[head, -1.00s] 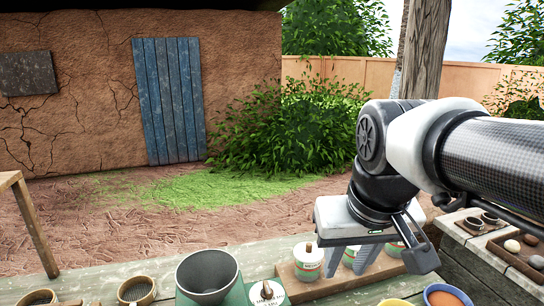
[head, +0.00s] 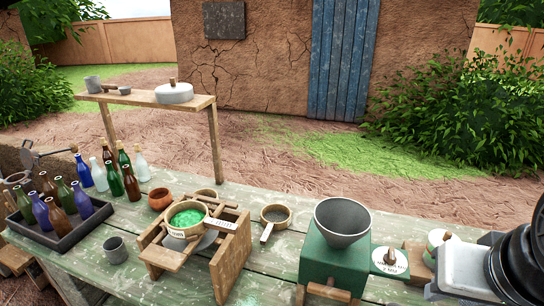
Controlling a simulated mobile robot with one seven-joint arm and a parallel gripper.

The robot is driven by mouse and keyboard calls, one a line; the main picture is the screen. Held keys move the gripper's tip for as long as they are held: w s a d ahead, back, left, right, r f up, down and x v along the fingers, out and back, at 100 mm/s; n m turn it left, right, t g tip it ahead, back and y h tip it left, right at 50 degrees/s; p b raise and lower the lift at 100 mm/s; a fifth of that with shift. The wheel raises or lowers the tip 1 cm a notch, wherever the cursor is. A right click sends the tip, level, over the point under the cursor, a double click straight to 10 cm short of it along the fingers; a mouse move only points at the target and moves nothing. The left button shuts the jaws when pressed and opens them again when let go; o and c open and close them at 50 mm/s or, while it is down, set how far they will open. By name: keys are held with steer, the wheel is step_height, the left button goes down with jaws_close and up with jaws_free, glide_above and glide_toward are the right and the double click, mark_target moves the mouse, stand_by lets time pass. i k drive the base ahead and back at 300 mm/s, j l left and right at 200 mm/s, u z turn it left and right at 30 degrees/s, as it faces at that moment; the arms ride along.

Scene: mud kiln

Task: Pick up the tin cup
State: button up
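A small grey metal cup (head: 115,249) stands upright on the green-washed table, in front of the bottle tray at the lower left. A second grey cup (head: 93,84) stands on the wooden bench behind; I cannot tell for sure which one is tin. My gripper (head: 462,270) is at the lower right edge, far to the right of both cups.
A dark tray (head: 62,236) of bottles is left of the table cup. A wooden frame (head: 232,262) with a green-filled sieve (head: 187,218) stands close on its right. A green grinder with a grey hopper (head: 342,222) stands between the frame and my gripper.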

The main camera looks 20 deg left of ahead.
mark_target(114, 247)
steer(key=l+u, duration=0.15)
steer(key=u, duration=1.45)
steer(key=i+j+u, duration=0.1)
steer(key=u, duration=0.5)
steer(key=i+j, duration=1.25)
steer(key=i+j+z, duration=0.6)
steer(key=i+j, duration=0.15)
steer(key=j, duration=0.15)
steer(key=z, duration=1.5)
